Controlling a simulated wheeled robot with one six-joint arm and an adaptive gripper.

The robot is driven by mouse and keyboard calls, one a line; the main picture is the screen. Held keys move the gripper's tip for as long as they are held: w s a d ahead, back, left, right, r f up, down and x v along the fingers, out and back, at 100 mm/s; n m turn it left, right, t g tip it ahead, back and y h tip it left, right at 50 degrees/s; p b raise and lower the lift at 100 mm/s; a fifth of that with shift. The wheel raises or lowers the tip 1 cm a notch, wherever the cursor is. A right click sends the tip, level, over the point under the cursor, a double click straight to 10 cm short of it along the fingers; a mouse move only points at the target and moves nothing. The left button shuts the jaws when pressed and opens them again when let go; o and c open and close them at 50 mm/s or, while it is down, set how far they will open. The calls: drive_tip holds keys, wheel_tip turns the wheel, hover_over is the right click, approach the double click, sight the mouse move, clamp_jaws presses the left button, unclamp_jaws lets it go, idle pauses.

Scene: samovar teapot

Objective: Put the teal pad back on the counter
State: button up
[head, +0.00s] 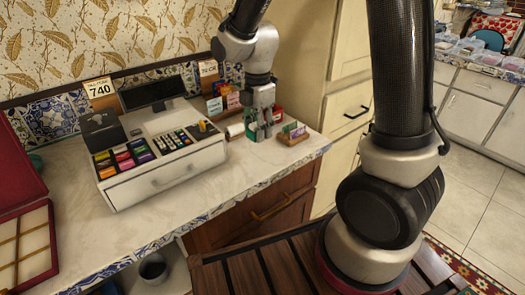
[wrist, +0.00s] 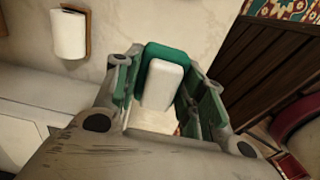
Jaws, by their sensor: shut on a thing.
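The teal pad (wrist: 168,54), with a white block-like part on its near side, is between the fingers of my gripper (wrist: 165,88) in the wrist view. My gripper is shut on it. In the head view my gripper (head: 261,128) points down low over the right part of the counter (head: 200,195), between the white register and a small wooden card holder. The pad cannot be made out clearly from the green finger parts there. I cannot tell whether it touches the counter.
The white register (head: 165,170) stands left of my gripper. The wooden card holder (head: 293,134) is close on the right, near the counter's edge. A white paper roll (head: 235,131) is close on the left. A red case (head: 22,225) lies far left. Bare counter lies in front.

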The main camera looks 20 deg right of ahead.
sight(258, 155)
wheel_tip(258, 155, down, 7)
drive_tip(key=shift+r, duration=0.1)
drive_tip(key=shift+a, duration=0.1)
idle(0.3)
drive_tip(key=o, duration=1.1)
drive_tip(key=shift+c, duration=0.2)
